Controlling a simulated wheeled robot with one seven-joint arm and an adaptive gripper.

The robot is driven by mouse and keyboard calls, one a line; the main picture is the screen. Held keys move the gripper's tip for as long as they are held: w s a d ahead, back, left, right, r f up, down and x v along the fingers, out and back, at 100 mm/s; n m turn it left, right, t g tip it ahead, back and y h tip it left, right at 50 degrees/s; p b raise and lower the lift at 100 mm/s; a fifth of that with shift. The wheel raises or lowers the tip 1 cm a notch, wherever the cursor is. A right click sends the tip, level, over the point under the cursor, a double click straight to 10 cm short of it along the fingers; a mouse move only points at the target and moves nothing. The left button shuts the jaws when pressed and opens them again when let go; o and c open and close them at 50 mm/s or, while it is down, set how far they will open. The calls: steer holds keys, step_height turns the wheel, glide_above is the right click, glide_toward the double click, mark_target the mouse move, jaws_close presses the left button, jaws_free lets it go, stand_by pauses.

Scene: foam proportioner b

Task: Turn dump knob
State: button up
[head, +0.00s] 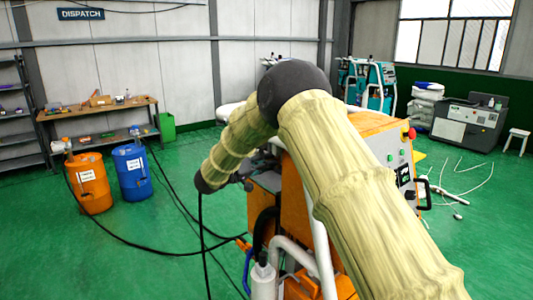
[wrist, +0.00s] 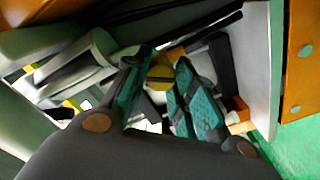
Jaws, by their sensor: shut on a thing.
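The foam proportioner is the orange machine (head: 378,124) with a sloped front panel, partly hidden behind my arm in the head view. In the wrist view, my gripper (wrist: 162,88) has its two dark fingers with teal ribbed pads closed around a small yellow knob (wrist: 160,73). The knob sits among grey and white pipe parts (wrist: 85,60). How far the knob is turned cannot be told. In the head view my arm covers much of the machine, and the fingertips cannot be made out.
An orange drum (head: 90,183) and a blue drum (head: 131,172) stand at the left, with black hoses across the floor. A white bottle (head: 263,280) is at the machine's near side. An orange panel (wrist: 299,55) is close at the right in the wrist view. Green floor is free at the left front.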

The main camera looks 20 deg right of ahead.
steer(key=shift+w+r+n+p, duration=0.1)
steer(key=shift+r+n+p, duration=0.05)
steer(key=shift+n+p, duration=1.4)
steer(key=shift+r+n+p, duration=0.1)
steer(key=shift+n+p, duration=1.45)
steer(key=o, duration=1)
steer(key=shift+a, duration=0.1)
steer(key=shift+c, duration=0.2)
